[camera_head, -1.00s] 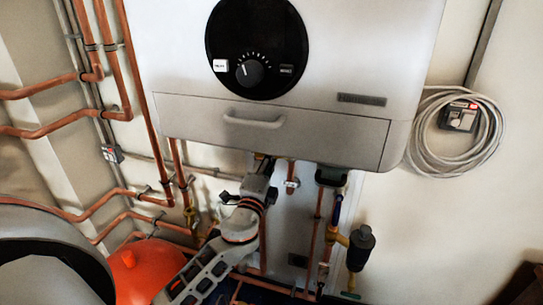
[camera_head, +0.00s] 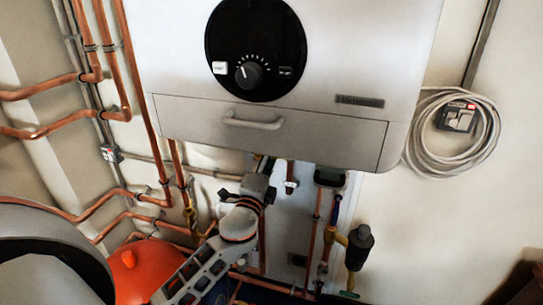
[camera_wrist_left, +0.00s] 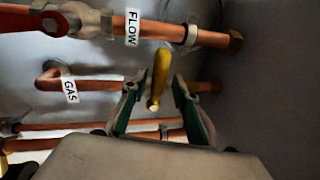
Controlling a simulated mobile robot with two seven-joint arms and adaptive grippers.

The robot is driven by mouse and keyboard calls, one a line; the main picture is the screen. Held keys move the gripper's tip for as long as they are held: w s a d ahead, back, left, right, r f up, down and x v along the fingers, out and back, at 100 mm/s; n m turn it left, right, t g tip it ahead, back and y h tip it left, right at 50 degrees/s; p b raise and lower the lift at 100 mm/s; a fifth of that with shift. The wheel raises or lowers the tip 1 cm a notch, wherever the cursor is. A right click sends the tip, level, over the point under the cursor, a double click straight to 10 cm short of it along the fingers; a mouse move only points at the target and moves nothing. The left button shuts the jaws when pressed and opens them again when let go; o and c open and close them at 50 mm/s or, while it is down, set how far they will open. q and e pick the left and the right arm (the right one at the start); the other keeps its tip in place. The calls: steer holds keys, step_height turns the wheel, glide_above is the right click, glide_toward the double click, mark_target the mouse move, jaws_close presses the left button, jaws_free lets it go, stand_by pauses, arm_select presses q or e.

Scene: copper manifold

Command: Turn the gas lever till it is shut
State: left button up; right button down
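The yellow gas lever (camera_wrist_left: 160,72) shows in the left wrist view, pointing toward the camera from the copper pipework. Its near end lies between the two fingers of my left gripper (camera_wrist_left: 157,84). The fingers are spread, with a visible gap on each side of the lever. A pipe behind carries a GAS label (camera_wrist_left: 70,90). In the head view my left gripper (camera_head: 262,164) reaches up under the boiler (camera_head: 260,130), which partly hides its tips. I cannot make out the lever there. My right gripper is not in view.
A copper pipe with a FLOW label (camera_wrist_left: 132,27) and a red valve handle (camera_wrist_left: 50,22) lie close to the fingers. In the head view, copper pipes run left of the arm, an orange-red vessel (camera_head: 140,272) stands lower left, and a black cylinder (camera_head: 359,245) hangs right.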

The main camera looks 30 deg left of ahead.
arm_select(q)
steer(key=shift+s+f, duration=0.1)
steer(key=shift+s, duration=0.1)
steer(key=v, duration=1.1)
steer(key=shift+s, duration=0.3)
steer(key=shift+d, duration=0.1)
steer(key=s+d+f+n+g+h, duration=0.2)
steer(key=s+d+f+n+g, duration=0.1)
steer(key=f, duration=0.7)
steer(key=s+d+f+n+g+h, duration=0.2)
steer(key=s+d+f, duration=0.1)
steer(key=f, duration=0.7)
steer(key=s+d+f+n+g+h, duration=0.3)
steer(key=s+d+f+n, duration=0.3)
steer(key=s+f, duration=0.7)
steer(key=d+g, duration=0.1)
steer(key=d, duration=0.1)
steer(key=shift+d+f+n+g+h, duration=0.15)
steer(key=shift+d+n+g+h, duration=0.15)
steer(key=shift+n, duration=0.1)
